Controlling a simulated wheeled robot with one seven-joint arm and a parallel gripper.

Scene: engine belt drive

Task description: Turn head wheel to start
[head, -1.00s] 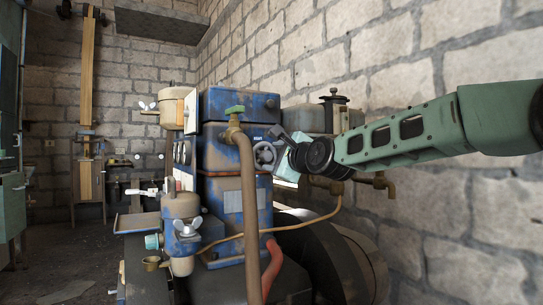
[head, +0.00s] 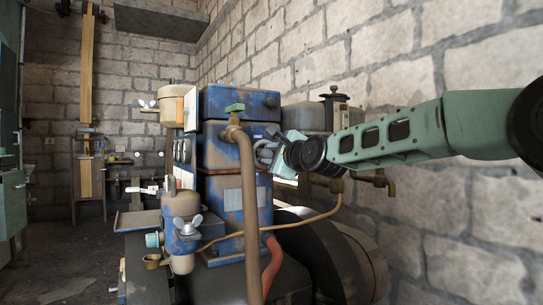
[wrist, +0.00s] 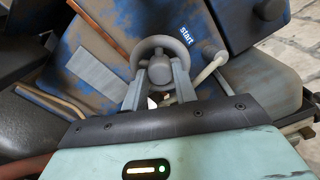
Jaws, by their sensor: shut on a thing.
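The head wheel (wrist: 160,43) is a small grey handwheel with a round hub, on the blue, worn engine head (wrist: 105,35). White "start" lettering is beside it in the wrist view. My gripper (wrist: 158,85) is shut on the wheel, with one finger on each side of the hub. In the head view, my gripper (head: 272,150) reaches in from the right to the side of the blue engine head (head: 222,148). The wheel is mostly hidden there behind the fingers.
A pale rod (wrist: 208,72) passes close to the right finger in the wrist view. A large dark flywheel (head: 335,262) is below my arm, and a stone wall (head: 450,205) is behind it.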

